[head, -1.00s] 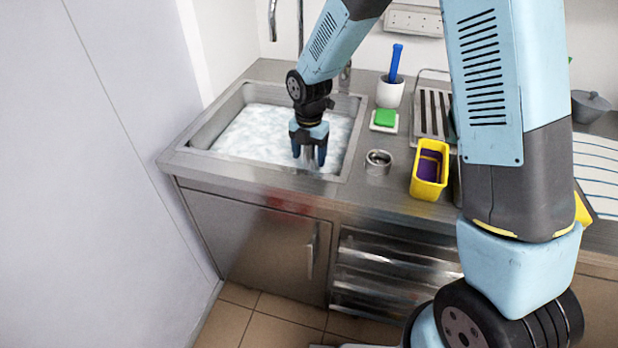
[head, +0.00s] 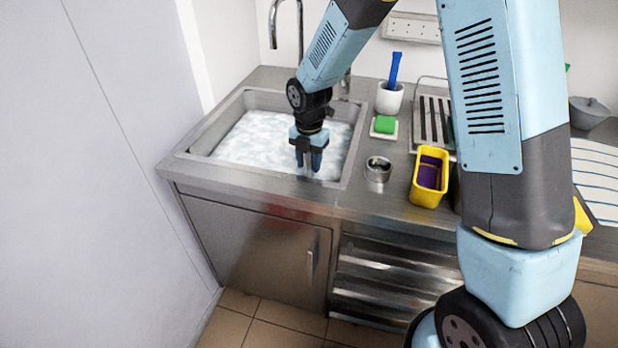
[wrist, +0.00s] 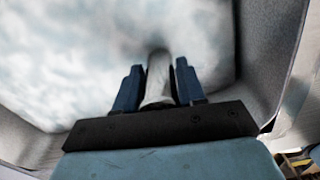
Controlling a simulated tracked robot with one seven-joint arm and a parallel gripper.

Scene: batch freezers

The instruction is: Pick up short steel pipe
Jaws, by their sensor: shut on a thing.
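My gripper (head: 308,163) points down over the foam-filled sink (head: 185,151), near its front edge. In the wrist view its two blue fingers (wrist: 158,88) are closed on a short steel pipe (wrist: 157,78), a pale grey cylinder held lengthwise between them. White foam shows past the pipe's far end. In the head view the pipe is mostly hidden by the fingers, and I cannot tell whether its lower end touches the foam.
Right of the sink on the counter stand a round steel container (head: 378,169), a yellow tub (head: 430,190), a green sponge (head: 384,124) and a white cup (head: 389,100) with a blue-handled brush. A faucet (head: 273,25) rises behind the sink.

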